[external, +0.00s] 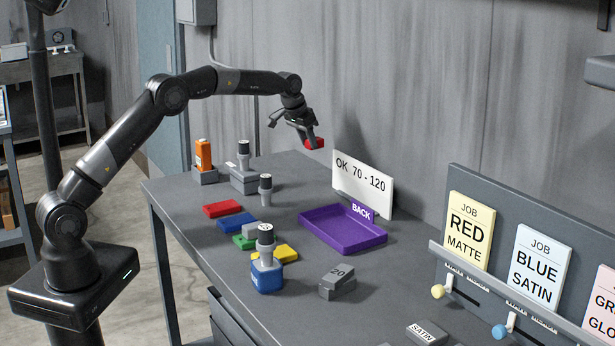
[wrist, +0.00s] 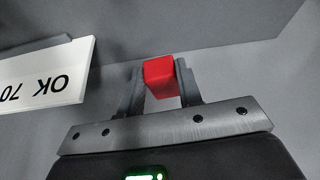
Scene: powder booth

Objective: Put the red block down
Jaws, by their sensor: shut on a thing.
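A red block (external: 314,143) is held in my gripper (external: 306,138), high above the far end of the grey table (external: 300,176). In the wrist view the red block (wrist: 159,77) sits between the two fingers of my gripper (wrist: 160,88), which are shut on it. In the external view a flat red piece (external: 222,209) lies on the table, beside flat blue (external: 237,221), green and yellow ones. A purple tray (external: 343,229) marked BACK looks empty and lies to the right of the flat pieces.
A white sign (external: 362,184) reading OK 70 - 120 stands behind the tray. An orange item (external: 203,154) and grey stamp-like pieces stand at the far left. A blue block (external: 267,275) with a grey knob and a grey block marked 20 (external: 338,282) stand nearer.

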